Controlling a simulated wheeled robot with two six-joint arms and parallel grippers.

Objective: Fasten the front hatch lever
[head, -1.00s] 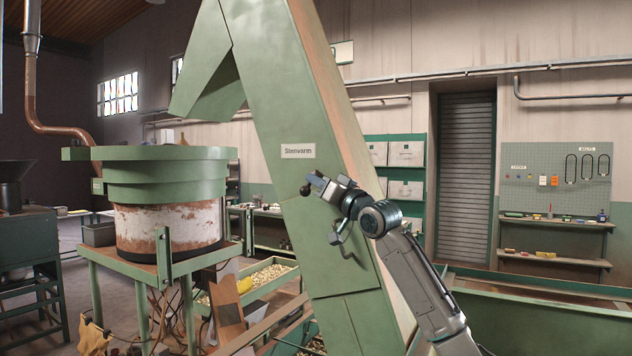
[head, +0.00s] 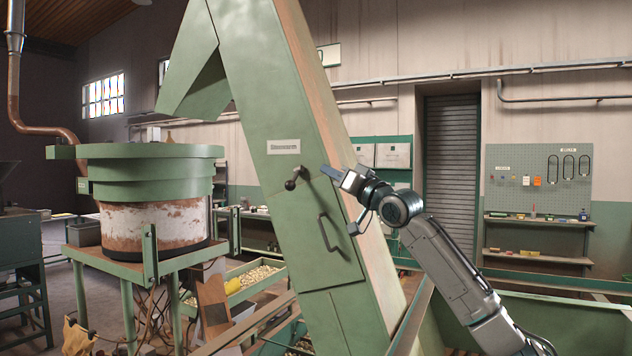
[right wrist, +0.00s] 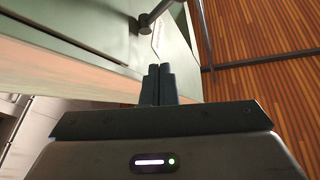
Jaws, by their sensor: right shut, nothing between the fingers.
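The hatch lever (head: 297,178) is on the sloping face of the green elevator casing, just below its name plate. Its round black knob points down and left from its pivot. The hatch (head: 300,235) is a green panel, looking flush with the casing, with a bar handle (head: 326,232) below the lever. My right gripper (head: 330,173) is shut and empty, to the right of the lever and apart from it. In the right wrist view its shut fingers (right wrist: 157,85) point toward the green casing, where a dark lever part (right wrist: 146,20) shows beyond them. My left gripper is out of view.
A green and rusty hopper bowl (head: 150,200) stands on a frame at the left. A tray of nuts (head: 258,277) lies behind the casing. A long green trough (head: 560,318) fills the lower right, below my right arm.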

